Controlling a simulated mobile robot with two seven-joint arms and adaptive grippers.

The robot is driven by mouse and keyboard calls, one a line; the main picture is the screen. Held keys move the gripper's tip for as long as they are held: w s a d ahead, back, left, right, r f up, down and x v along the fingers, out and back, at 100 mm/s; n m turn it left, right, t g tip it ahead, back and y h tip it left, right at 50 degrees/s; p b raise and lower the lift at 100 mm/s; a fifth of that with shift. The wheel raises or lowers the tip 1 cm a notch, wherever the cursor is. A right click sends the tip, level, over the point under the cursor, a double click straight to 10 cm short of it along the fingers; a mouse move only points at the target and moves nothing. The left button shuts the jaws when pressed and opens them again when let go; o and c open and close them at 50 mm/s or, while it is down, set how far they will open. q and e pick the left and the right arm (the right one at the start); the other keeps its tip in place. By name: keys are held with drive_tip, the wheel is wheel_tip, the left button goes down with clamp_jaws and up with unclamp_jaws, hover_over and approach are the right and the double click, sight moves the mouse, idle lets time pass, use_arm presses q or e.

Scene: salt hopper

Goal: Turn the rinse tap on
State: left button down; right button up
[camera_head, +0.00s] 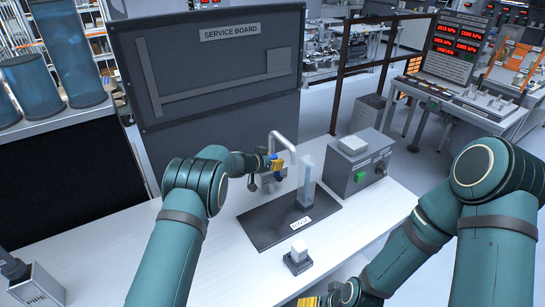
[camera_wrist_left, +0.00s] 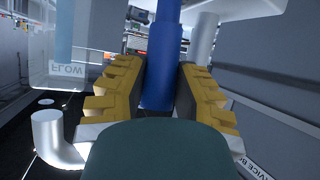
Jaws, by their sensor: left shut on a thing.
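The rinse tap's pale, curved spout (camera_head: 285,140) rises at the back of the dark mat with a RINSE label (camera_head: 265,222). My left gripper (camera_head: 277,163) is at the tap, beside the spout. In the left wrist view its yellow fingers (camera_wrist_left: 160,95) are shut on a blue upright handle (camera_wrist_left: 159,65). The spout's bent end (camera_wrist_left: 52,138) shows at lower left there. A translucent bluish column (camera_head: 306,180) stands under the spout; I cannot tell whether it holds running water. My right gripper (camera_head: 310,301) is partly cut off at the bottom edge, its fingers unclear.
A grey box with a green button (camera_head: 360,178) stands right of the mat. A white block (camera_head: 298,248) sits on a small dark base in front. The service board (camera_head: 215,65) closes off the back. A PIPE holder (camera_head: 38,286) is at lower left.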

use_arm(q)
drive_tip(key=shift+d, duration=0.1)
drive_tip(key=c, duration=0.7)
unclamp_jaws()
drive_tip(key=shift+f, duration=0.1)
drive_tip(key=shift+s+a+r, duration=0.25)
drive_tip(key=shift+a+r, duration=0.05)
drive_tip(key=shift+a, duration=0.05)
drive_tip(key=v, duration=1.1)
drive_tip(key=shift+o, duration=0.2)
